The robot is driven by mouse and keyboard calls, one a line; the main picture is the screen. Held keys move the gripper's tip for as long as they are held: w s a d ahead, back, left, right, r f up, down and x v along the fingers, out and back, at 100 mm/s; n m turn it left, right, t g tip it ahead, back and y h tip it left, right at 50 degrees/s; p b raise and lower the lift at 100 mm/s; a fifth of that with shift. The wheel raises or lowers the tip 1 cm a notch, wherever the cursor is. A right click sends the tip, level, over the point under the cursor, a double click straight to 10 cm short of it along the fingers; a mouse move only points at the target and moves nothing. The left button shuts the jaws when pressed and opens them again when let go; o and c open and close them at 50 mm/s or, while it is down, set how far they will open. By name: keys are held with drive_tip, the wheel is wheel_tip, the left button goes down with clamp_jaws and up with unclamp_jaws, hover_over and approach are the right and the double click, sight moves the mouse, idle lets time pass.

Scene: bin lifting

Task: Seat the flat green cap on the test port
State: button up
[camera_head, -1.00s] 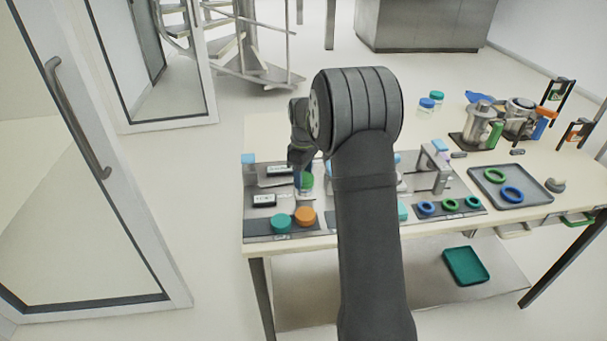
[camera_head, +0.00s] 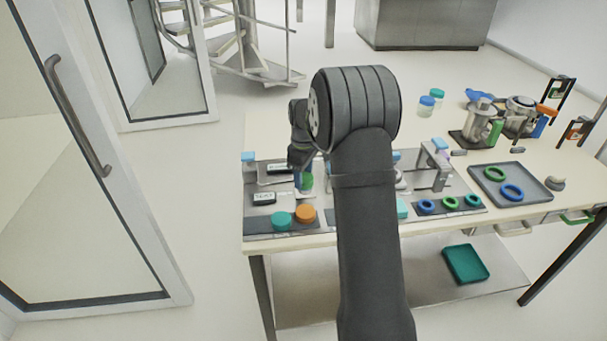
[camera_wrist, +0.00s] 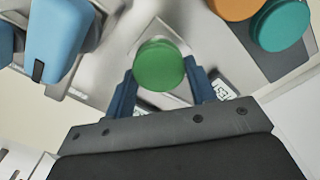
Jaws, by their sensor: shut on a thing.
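The flat green cap (camera_wrist: 158,65) sits between the two blue fingers of my gripper (camera_wrist: 160,78) in the wrist view, and the gripper is shut on it. In the head view the cap (camera_head: 307,181) shows beside my gripper, low over the left part of the grey fixture plate (camera_head: 325,178). The cap and fingers hide what lies directly beneath, so I cannot make out the test port or tell whether the cap touches it.
A teal cap (camera_head: 281,221) and an orange cap (camera_head: 305,213) lie on a dark strip in front. A small display (camera_head: 263,198) is close to my gripper. A blue-topped fixture (camera_wrist: 58,40) stands nearby. A tray with rings (camera_head: 510,184) is at right.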

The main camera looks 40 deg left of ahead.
drive_tip(key=o, duration=1.5)
drive_tip(key=shift+o, duration=0.2)
drive_tip(key=shift+r, duration=4.05)
drive_tip(key=shift+f, duration=0.1)
drive_tip(key=shift+f, duration=3.8)
drive_tip(key=shift+r, duration=0.1)
